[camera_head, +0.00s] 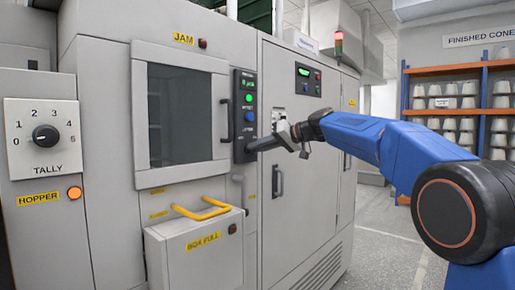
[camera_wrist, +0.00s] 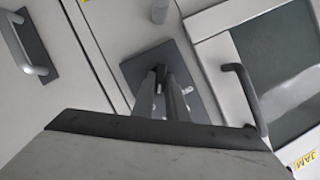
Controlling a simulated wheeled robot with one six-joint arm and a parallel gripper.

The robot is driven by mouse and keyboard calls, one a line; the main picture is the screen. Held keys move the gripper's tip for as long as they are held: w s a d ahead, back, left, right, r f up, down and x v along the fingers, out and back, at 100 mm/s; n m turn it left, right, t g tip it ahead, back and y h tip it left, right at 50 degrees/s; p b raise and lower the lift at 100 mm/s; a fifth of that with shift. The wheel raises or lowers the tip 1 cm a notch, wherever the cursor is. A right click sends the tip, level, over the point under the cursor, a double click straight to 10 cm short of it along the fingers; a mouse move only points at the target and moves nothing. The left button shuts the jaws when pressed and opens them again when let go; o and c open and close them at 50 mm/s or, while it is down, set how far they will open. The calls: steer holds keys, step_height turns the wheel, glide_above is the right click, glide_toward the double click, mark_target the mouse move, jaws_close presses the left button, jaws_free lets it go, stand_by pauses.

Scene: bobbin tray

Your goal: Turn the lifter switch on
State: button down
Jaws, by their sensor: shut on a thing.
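A dark control panel (camera_head: 245,100) with a green display and several buttons stands between the windowed door and the tall cabinet. My gripper (camera_head: 250,147) reaches in from the right, with its fingertips at the lower part of this panel. In the wrist view the fingers (camera_wrist: 161,75) meet over the dark panel face (camera_wrist: 190,70), shut on a small dark part, which I take to be the lifter switch (camera_wrist: 160,69). The fingers hide most of it, and in the head view they cover it. I cannot tell its position or read its label.
A windowed door (camera_head: 180,108) with a handle is left of the panel. A box with a yellow handle (camera_head: 202,211) juts out below. A cabinet handle (camera_head: 278,181) is below my gripper. Shelves of cones (camera_head: 460,68) stand at the far right, beyond open floor.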

steer(key=shift+f+m+y, duration=0.1)
steer(key=shift+m+y, duration=0.2)
steer(key=shift+m, duration=0.1)
stand_by(0.3)
steer(key=c, duration=1.8)
jaws_free()
steer(key=shift+o, duration=0.2)
steer(key=shift+d, duration=0.15)
steer(key=v, duration=1.7)
steer(key=shift+w+d, duration=0.15)
steer(key=shift+w, duration=0.05)
